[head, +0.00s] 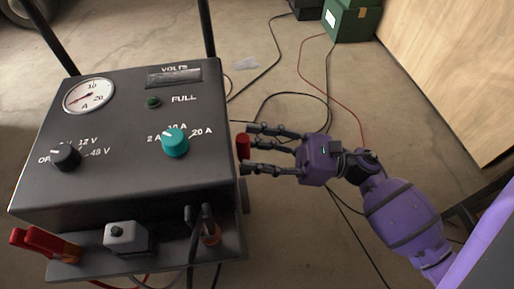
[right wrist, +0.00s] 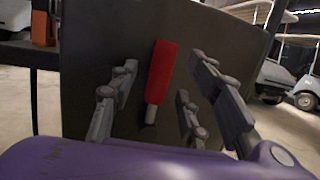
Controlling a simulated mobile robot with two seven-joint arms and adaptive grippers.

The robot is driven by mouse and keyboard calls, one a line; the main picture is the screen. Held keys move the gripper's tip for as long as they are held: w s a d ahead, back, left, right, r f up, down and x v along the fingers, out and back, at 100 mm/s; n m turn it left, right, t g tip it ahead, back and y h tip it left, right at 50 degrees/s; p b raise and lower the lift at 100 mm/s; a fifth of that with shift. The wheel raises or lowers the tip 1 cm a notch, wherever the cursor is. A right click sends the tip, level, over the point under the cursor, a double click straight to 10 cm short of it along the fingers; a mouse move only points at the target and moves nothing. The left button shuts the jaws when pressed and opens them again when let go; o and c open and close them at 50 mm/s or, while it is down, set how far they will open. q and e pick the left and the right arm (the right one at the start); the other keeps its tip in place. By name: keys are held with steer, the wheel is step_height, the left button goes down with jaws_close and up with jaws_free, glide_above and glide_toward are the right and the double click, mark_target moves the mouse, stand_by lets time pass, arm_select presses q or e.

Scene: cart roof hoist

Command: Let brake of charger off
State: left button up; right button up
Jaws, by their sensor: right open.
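The charger (head: 110,190) is a dark grey box with dials, on the left of the head view. Its brake lever (head: 243,146) has a red grip and stands out at the box's right side. In the right wrist view the red lever (right wrist: 162,70) points up against the charger's dark side panel (right wrist: 90,70), on a thin metal stem. My right gripper (head: 254,149) is open, its fingers pointing left at the lever. In the wrist view the fingers lie on both sides of the lever, with gaps between. My left gripper is out of view.
The charger's face has a teal knob (head: 175,142), a black knob (head: 65,156) and a gauge (head: 89,95). A red clamp (head: 45,243) sits on the front shelf. Cables (head: 290,95) lie on the floor. A green box (head: 352,20) and a wooden panel (head: 455,70) stand beyond.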

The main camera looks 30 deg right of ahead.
steer(key=v, duration=1.2)
